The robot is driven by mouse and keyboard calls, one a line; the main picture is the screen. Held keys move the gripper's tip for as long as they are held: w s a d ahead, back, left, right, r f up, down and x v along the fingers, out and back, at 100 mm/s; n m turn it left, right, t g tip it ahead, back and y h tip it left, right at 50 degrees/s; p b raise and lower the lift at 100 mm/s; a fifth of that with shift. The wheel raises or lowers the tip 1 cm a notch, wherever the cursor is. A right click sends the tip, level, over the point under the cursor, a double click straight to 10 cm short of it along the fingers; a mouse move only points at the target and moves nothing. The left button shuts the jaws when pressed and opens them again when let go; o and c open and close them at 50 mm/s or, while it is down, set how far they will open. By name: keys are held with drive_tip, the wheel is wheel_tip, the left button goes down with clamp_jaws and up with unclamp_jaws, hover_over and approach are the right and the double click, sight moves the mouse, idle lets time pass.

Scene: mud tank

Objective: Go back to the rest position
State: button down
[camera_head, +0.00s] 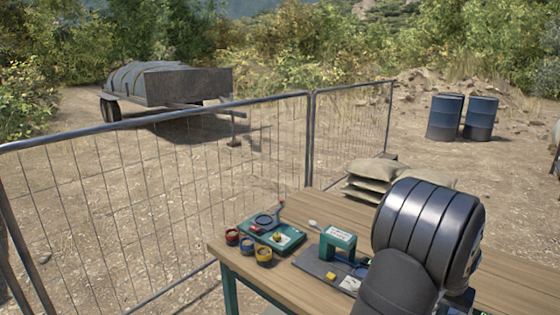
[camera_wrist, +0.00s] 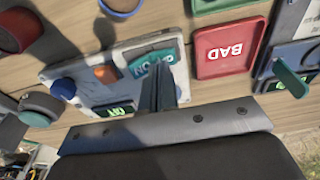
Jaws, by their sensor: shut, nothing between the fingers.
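My gripper (camera_wrist: 165,75) shows in the wrist view with its two fingers together, shut and empty. The fingers point at a pale control panel (camera_wrist: 80,70), in front of or over a teal label on it; whether they touch it I cannot tell. The panel carries a blue knob (camera_wrist: 63,89), an orange button (camera_wrist: 105,74) and a green lit display (camera_wrist: 115,111). In the head view my arm covers the right part of the wooden table (camera_head: 225,248), and my gripper is hidden there.
A red tray marked BAD (camera_wrist: 228,48) and a green lever (camera_wrist: 290,75) lie right of the fingers. The table also holds a green arch stand (camera_head: 338,240) and red (camera_head: 232,237) and yellow (camera_head: 264,255) pots. A mesh fence (camera_head: 180,195) stands behind.

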drive_tip(key=shift+f, duration=0.3)
wheel_tip(320, 180, up, 9)
idle(1.3)
drive_tip(key=shift+f, duration=3.25)
drive_tip(key=shift+f, duration=1.25)
idle(0.4)
idle(1.0)
